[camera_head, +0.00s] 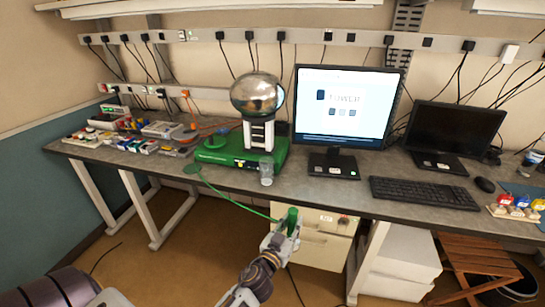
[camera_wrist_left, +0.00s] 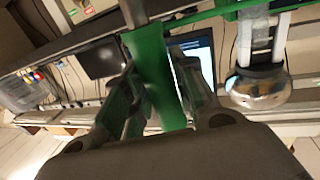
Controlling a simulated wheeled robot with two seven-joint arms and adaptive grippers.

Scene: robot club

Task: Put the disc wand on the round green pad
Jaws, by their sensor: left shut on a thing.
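My left gripper (camera_head: 283,235) is shut on the green handle (camera_head: 292,217) of the disc wand, out in front of the table and below its top. The handle points up in the head view. In the left wrist view the green piece (camera_wrist_left: 154,75) stands between the fingers. Another dark green round patch (camera_head: 214,142) shows at the left of the generator base. My right gripper is out of view.
The green generator base (camera_head: 240,157) carries a column and a shiny metal sphere (camera_head: 256,95). A monitor (camera_head: 343,105) and a keyboard (camera_head: 423,192) are to the right. Small gadgets crowd the left end. A drawer cabinet (camera_head: 325,249) is beneath the table.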

